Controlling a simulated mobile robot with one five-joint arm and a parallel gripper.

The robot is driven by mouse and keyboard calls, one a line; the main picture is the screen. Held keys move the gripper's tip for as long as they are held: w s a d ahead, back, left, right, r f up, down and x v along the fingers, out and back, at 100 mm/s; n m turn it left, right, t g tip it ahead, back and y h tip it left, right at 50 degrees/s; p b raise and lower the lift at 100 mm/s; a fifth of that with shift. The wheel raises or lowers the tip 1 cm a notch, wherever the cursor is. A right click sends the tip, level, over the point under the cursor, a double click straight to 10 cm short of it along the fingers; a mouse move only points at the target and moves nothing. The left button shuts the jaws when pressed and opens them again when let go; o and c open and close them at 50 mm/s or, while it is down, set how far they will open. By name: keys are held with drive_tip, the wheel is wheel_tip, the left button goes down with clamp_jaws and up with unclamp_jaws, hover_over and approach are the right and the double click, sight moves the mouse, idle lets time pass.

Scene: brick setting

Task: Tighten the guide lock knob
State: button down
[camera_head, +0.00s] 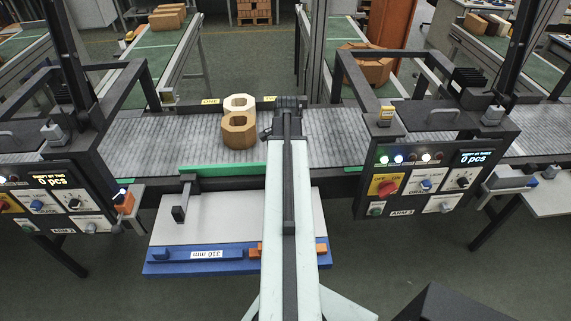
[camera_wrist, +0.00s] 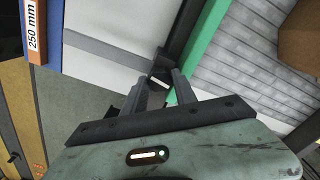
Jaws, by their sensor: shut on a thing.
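The guide lock knob (camera_wrist: 160,69) is a small dark piece with a white mark, at the end of a dark bracket beside the green guide rail (camera_wrist: 205,47). My gripper (camera_wrist: 165,80) has its two grey fingers on either side of the knob and is shut on it. The fingers partly cover the knob. In the head view, the green guide rail (camera_head: 225,169) runs along the conveyor's near edge. My arm reaches over it and hides the knob and fingertips there.
A grey plate (camera_head: 235,222) with a blue edge (camera_head: 190,268) labelled 310 mm lies below the rail. A tan hollow block (camera_head: 239,134) stands on the conveyor (camera_head: 330,140), left of my arm. Control panels (camera_head: 425,178) flank the station.

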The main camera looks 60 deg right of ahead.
drive_tip(key=shift+s+d+m, duration=0.15)
drive_tip(key=shift+m, duration=1.45)
drive_tip(key=c, duration=1)
unclamp_jaws()
drive_tip(key=shift+r, duration=0.1)
wheel_tip(320, 180, up, 8)
drive_tip(key=p, duration=0.8)
